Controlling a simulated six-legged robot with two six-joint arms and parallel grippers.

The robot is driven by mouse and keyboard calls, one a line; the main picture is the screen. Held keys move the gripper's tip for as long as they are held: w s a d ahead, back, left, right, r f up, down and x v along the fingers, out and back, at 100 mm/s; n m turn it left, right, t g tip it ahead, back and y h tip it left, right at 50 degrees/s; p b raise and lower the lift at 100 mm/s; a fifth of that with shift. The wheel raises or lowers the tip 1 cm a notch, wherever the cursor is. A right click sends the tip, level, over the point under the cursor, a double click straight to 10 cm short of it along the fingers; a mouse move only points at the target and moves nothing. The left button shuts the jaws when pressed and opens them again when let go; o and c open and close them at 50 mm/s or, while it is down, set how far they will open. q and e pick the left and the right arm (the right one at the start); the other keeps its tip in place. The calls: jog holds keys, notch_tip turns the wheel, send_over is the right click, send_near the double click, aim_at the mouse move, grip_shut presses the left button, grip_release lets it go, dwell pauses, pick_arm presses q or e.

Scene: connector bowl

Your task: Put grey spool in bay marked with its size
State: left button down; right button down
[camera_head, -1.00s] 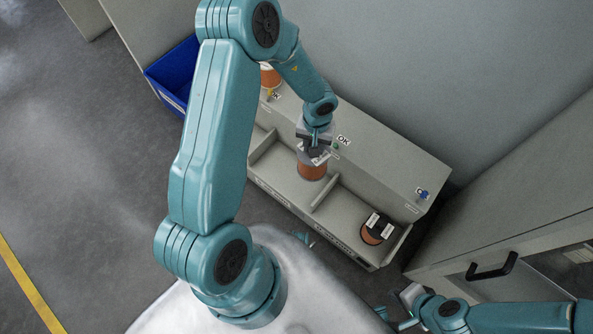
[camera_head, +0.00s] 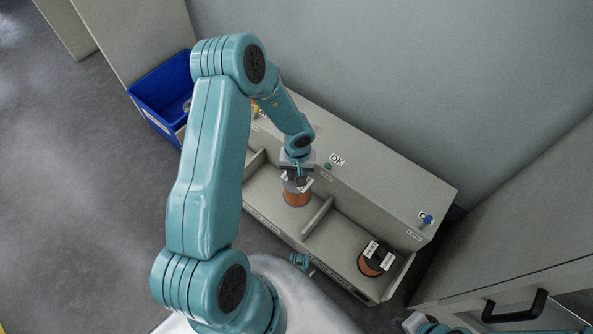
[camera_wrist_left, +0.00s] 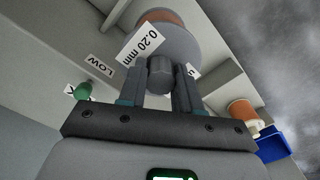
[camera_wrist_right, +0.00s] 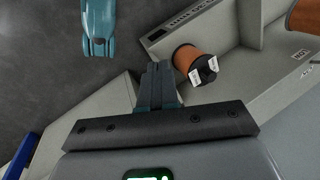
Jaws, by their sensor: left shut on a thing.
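The grey spool (camera_wrist_left: 170,37) has copper wire and a white tag reading 0.20 mm. My left gripper (camera_head: 297,178) is shut on its centre hub and holds it upright. In the head view the spool (camera_head: 297,199) is in or just over the middle bay of the grey bay unit (camera_head: 372,166); I cannot tell if it touches the floor. A divider stands to its right. My right gripper (camera_wrist_right: 157,85) is shut and empty, low in front of the unit near a black spool (camera_wrist_right: 188,57); in the head view only part of that arm shows.
The black-flanged copper spool (camera_head: 377,259) occupies the right bay. A green button (camera_head: 328,166) with an OK tag and a blue knob (camera_head: 427,219) are on the unit's top. A blue bin (camera_head: 160,85) stands left. A cabinet with a black handle (camera_head: 515,307) is at right.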

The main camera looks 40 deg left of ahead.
pick_arm(q)
notch_tip(320, 180, down, 8)
jog(key=b, duration=0.4)
jog(key=shift+w+r, duration=0.1)
jog(key=shift+r, duration=0.1)
jog(key=shift+f+b, duration=1.65)
jog(key=shift+f, duration=0.9)
jog(key=shift+r, duration=0.15)
jog(key=c, duration=0.8)
grip_release()
jog(key=shift+f, duration=0.2)
